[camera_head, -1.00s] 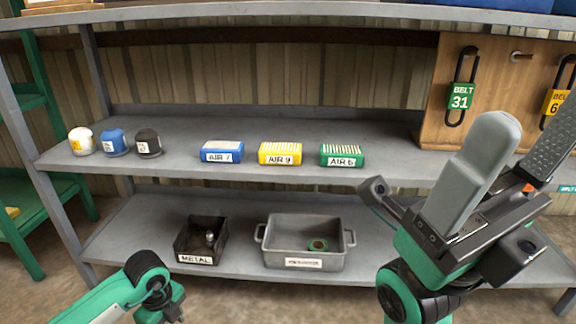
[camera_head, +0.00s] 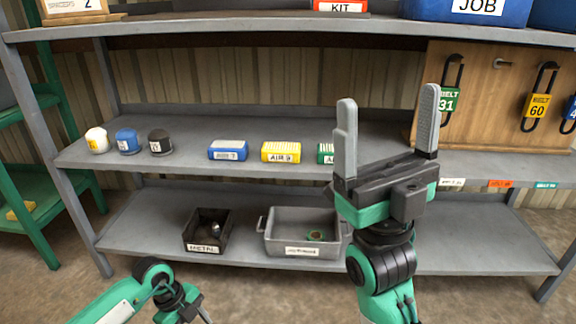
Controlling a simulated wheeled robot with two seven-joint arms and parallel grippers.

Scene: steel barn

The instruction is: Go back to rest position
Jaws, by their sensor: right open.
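My right gripper (camera_head: 390,128) stands upright in front of the shelf rack, its two grey fingers wide apart and nothing between them. It hides part of the green AIR box (camera_head: 325,152) and the right end of the grey bin. My left arm (camera_head: 165,290) comes in low at the bottom left. Only a fingertip shows at its end, so the state of the left gripper (camera_head: 203,312) is not clear.
The middle shelf (camera_head: 190,172) holds white, blue and black caps, plus blue (camera_head: 228,150) and yellow (camera_head: 281,152) AIR boxes. Below stand a black METAL bin (camera_head: 190,242) and a grey bin (camera_head: 275,240). Belts hang on a wooden board (camera_head: 490,110) at right.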

